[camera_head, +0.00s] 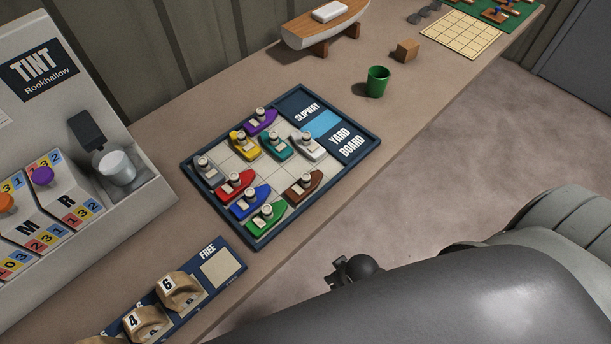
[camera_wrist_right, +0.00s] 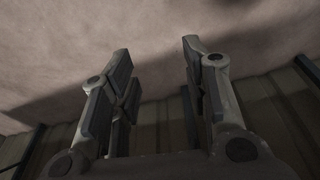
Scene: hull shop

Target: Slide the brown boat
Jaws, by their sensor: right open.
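The brown boat (camera_head: 302,188) sits on the yard board (camera_head: 259,246) at its near right side, to the right of the blue and green boats. Bare squares lie around it toward the board's right edge. The white boat (camera_head: 307,146) is farther back, beside the blue slipway strip (camera_head: 322,124). My right gripper (camera_head: 352,270) shows only in part in the head view, beyond the table's front edge and apart from the board. In the right wrist view its two fingers (camera_wrist_right: 157,80) are spread with nothing between them. My left gripper is not in view.
Purple (camera_head: 260,121), yellow (camera_head: 244,146), teal (camera_head: 276,145), grey (camera_head: 208,172), red (camera_head: 235,186), blue (camera_head: 249,203) and green (camera_head: 266,218) boats share the board. A green cup (camera_head: 377,82) and wooden block (camera_head: 407,50) stand behind. The tint machine (camera_head: 60,120) is left; numbered wooden pieces (camera_head: 178,292) are in front.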

